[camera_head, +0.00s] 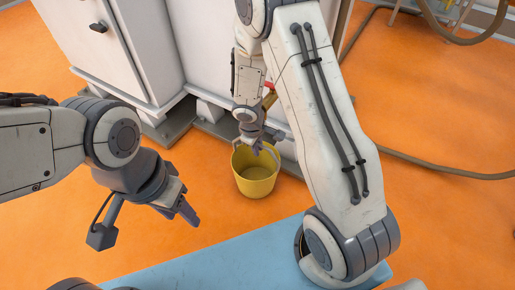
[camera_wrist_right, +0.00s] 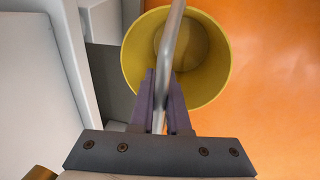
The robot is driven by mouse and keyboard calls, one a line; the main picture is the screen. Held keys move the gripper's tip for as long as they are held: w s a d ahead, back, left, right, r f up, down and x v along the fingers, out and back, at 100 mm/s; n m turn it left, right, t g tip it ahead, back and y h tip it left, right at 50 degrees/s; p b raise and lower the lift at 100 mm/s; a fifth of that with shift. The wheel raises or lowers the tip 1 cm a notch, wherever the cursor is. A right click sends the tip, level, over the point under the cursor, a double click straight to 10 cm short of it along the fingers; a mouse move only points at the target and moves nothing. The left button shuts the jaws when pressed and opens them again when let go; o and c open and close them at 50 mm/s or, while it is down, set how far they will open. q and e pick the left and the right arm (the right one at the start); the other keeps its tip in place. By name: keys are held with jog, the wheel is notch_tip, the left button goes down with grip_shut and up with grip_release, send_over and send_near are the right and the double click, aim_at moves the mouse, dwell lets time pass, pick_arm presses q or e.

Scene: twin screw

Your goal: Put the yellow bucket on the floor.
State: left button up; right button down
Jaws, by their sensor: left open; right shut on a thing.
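The yellow bucket (camera_head: 257,176) is upright near the foot of the white cabinet, over the orange floor (camera_head: 216,215). Whether its base touches the floor is not clear. My right gripper (camera_head: 266,146) is above the bucket, shut on its handle. In the right wrist view the grey handle runs between the fingers (camera_wrist_right: 160,100), and the open, empty-looking bucket (camera_wrist_right: 218,82) is below them. My left gripper (camera_head: 184,212) is open and empty, off to the left and apart from the bucket.
White cabinets (camera_head: 125,45) on grey feet stand close behind the bucket. A hose (camera_head: 440,168) lies on the floor at the right. My blue base is in front. Orange floor is free to the left and right of the bucket.

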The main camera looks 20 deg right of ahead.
jog(key=shift+r, duration=0.1)
jog(key=shift+f+b, duration=0.35)
jog(key=shift+f, duration=0.05)
jog(key=c, duration=0.9)
grip_release()
jog(key=shift+r, duration=0.1)
jog(key=s+a+r+p, duration=0.3)
jog(key=r, duration=0.5)
jog(key=s+a+r+p, duration=0.2)
jog(key=r+p, duration=0.1)
jog(key=r, duration=0.4)
jog(key=s+a+r+p, duration=0.3)
jog(key=r+p, duration=0.1)
jog(key=r, duration=0.4)
jog(key=s+a+r+y, duration=0.1)
jog(key=s+a+r, duration=0.1)
jog(key=s, duration=0.3)
jog(key=s+a+r+g+y, duration=0.1)
jog(key=s+a+r, duration=0.1)
jog(key=s, duration=0.3)
jog(key=s+a+r, duration=0.2)
jog(key=s+r, duration=0.1)
jog(key=s, duration=0.2)
jog(key=shift+s+r+y, duration=0.4)
jog(key=shift+r, duration=0.1)
